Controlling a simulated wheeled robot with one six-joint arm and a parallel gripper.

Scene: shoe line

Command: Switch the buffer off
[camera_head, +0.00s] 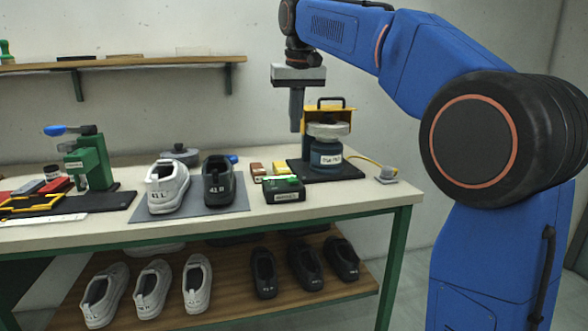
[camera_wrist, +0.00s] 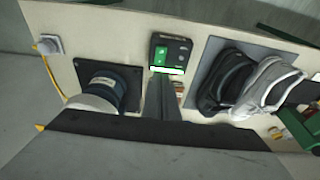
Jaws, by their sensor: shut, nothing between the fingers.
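The buffer (camera_head: 328,150) stands at the right of the bench, with a pale wheel, a yellow hood and a dark blue motor. It also shows in the wrist view (camera_wrist: 101,88), partly hidden by my gripper body. A dark switch box (camera_head: 285,194) with a green top part lies in front of it. In the wrist view the box (camera_wrist: 183,48) shows a bright green rocker on its left side and a darker part on its right. My gripper (camera_head: 295,130) is shut and empty, pointing down above the bench. Its fingers (camera_wrist: 160,80) appear just below the box in the wrist view.
A black shoe (camera_head: 218,188) and a white shoe (camera_head: 165,192) stand on a grey mat left of the box. Small coloured blocks (camera_head: 268,172) lie behind the box. A yellow cable runs to a grey socket (camera_head: 386,175). A green press (camera_head: 90,165) stands farther left.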

